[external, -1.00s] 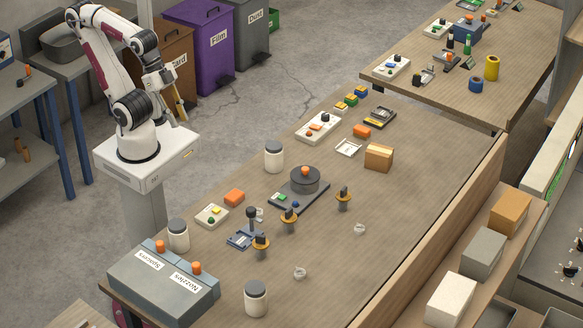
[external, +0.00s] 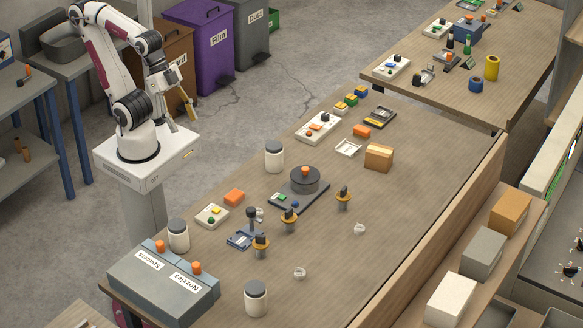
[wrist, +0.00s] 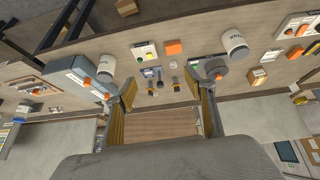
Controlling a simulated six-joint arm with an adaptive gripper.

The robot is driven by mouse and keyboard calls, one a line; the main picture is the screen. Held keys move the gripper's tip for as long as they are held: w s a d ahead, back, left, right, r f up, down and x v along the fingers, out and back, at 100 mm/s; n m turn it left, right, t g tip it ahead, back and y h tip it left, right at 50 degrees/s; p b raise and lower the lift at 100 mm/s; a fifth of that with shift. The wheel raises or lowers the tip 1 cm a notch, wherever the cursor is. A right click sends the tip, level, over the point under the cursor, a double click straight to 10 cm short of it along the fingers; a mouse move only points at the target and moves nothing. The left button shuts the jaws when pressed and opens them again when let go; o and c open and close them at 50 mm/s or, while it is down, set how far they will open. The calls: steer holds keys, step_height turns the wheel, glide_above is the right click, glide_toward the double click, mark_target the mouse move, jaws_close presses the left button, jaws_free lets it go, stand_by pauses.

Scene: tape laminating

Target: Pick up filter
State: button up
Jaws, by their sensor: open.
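No item carries a filter label, so I cannot tell for sure which thing is the filter. Small whitish ring-like pieces lie on the bare right side of the table, one (external: 360,229) farther back and one (external: 300,273) nearer the front. A square white frame (external: 348,148) lies near the back. My gripper (external: 188,108) is held high over the floor left of the table, well away from all of these. In the wrist view my gripper (wrist: 165,103) has its two fingers spread wide with nothing between them.
The table (external: 400,200) holds a grey labelled bin (external: 160,285), several white jars, a round dark device (external: 304,180), black-and-orange upright nozzles (external: 289,220) and a cardboard box (external: 379,157). The table's right side is mostly clear. Labelled waste bins (external: 200,45) stand behind my arm.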

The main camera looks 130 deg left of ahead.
steer(key=w+d+r+n+t, duration=0.1)
steer(key=w+n+t, duration=0.15)
steer(key=w, duration=1.45)
steer(key=w+r+n+t, duration=0.1)
steer(key=w+t, duration=0.2)
steer(key=w, duration=1.3)
steer(key=n+y, duration=0.5)
steer(key=y, duration=0.3)
glide_toward(339, 197)
steer(key=w+d+r, duration=0.4)
steer(key=w+r, duration=0.2)
steer(key=a+f, duration=0.1)
steer(key=f, duration=0.1)
steer(key=s+a+f+n+g+y, duration=0.1)
steer(key=f, duration=0.1)
steer(key=a+f+g+y, duration=0.1)
steer(key=a+f, duration=0.1)
steer(key=shift+s+f+g, duration=0.25)
steer(key=shift+s+a+f+y, duration=0.15)
steer(key=shift+a+f+y, duration=0.2)
steer(key=shift+y, duration=0.05)
steer(key=shift+x, duration=1.3)
